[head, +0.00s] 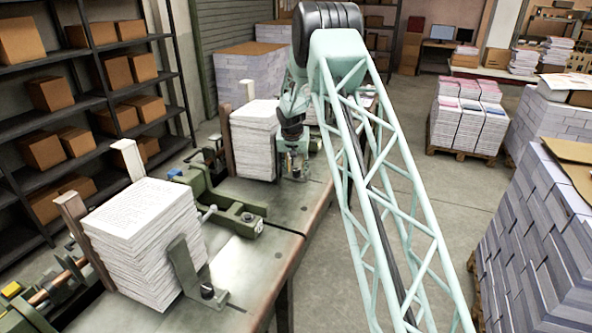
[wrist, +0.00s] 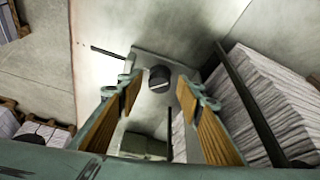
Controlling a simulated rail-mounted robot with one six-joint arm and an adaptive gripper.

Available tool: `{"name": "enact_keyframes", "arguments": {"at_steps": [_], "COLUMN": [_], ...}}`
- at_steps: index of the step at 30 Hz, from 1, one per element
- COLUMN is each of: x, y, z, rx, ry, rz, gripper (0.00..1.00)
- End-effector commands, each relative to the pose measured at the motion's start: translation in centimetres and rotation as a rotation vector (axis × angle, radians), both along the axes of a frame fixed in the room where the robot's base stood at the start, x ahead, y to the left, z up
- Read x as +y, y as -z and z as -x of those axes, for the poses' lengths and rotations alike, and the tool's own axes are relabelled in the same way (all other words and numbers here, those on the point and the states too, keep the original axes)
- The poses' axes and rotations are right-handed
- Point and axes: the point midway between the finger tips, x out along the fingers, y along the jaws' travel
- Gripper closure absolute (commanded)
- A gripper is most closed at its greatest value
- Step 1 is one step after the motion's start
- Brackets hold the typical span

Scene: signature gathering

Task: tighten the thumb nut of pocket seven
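In the wrist view a dark round thumb nut (wrist: 159,74) sits on a grey metal bracket foot (wrist: 143,57), beyond and between my fingertips. My gripper (wrist: 160,84) is open, with a wood-coloured pad on each side and a clear gap between them. The pads look apart from the nut. In the head view my gripper (head: 293,168) hangs low over the table, beside the right side of the far paper stack (head: 253,150). That pocket's nut is hidden there behind my gripper. No pocket number is readable.
A near paper stack (head: 150,250) has its own bracket (head: 184,268) and dark nut (head: 208,291) on the table (head: 245,262). A green clamp mechanism (head: 225,205) lies between the stacks. In the wrist view, paper (wrist: 262,95) stands close to the right finger.

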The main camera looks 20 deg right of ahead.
Motion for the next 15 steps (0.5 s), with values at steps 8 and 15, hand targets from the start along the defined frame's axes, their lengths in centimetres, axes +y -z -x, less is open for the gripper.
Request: {"name": "enact_keyframes", "arguments": {"at_steps": [8,15], "x": [-0.01,0.08], "y": [0.04,-0.33], "z": [0.04,0.15], "rx": [0.001,0.001], "ry": [0.000,0.000], "rz": [-0.001,-0.001], "gripper": [0.65,0.65]}}
